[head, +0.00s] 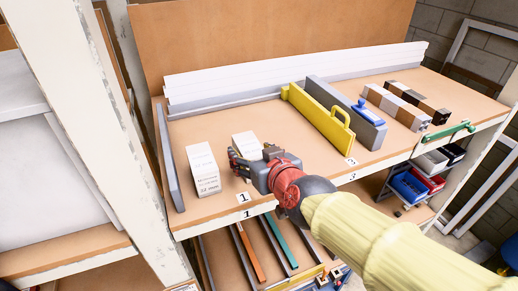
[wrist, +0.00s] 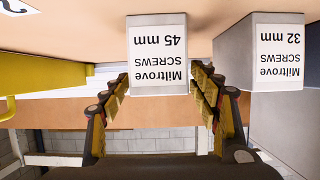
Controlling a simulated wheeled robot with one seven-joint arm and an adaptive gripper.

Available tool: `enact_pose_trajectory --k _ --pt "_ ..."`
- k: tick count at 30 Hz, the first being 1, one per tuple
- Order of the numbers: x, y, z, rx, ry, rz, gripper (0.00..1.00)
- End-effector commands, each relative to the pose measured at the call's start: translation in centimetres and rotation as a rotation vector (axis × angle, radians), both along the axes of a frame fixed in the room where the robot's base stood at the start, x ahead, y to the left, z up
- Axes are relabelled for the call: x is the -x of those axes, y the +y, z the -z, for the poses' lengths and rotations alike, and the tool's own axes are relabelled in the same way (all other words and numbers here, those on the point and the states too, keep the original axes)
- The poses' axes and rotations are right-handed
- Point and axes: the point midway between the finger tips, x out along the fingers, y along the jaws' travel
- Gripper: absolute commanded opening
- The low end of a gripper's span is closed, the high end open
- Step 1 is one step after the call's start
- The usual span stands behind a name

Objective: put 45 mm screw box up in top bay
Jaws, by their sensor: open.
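The 45 mm screw box (wrist: 158,55) is a pale carton with a white label. It stands on the wooden shelf board, straight ahead of my gripper in the wrist view, which is upside down. In the head view the box (head: 246,144) is partly hidden behind my gripper (head: 238,160). My gripper is open, with its fingers (wrist: 160,90) to either side of the box. I cannot tell whether they touch it. The 32 mm screw box (wrist: 283,55) stands beside it, on the left in the head view (head: 203,170).
A grey divider (head: 170,160) stands left of the boxes. A yellow handled board (head: 318,115) and a grey slab (head: 350,115) stand to the right. White strips (head: 290,72) lie along the back. Number tags mark the shelf's front edge (head: 290,203).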

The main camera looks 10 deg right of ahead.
Motion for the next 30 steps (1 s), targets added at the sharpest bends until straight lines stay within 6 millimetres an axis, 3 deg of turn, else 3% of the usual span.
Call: enact_pose_trajectory --k 1,5,26,30 --pt "1.0 -0.3 -1.0 0.0 -0.001 0.0 0.61" --pt "3.0 -0.9 -1.9 0.0 -0.001 0.0 0.61" --pt "4.9 -1.4 -1.9 -0.003 0.004 -0.004 0.61" --pt "6.1 -1.5 -1.5 -0.014 0.053 -0.035 0.61"
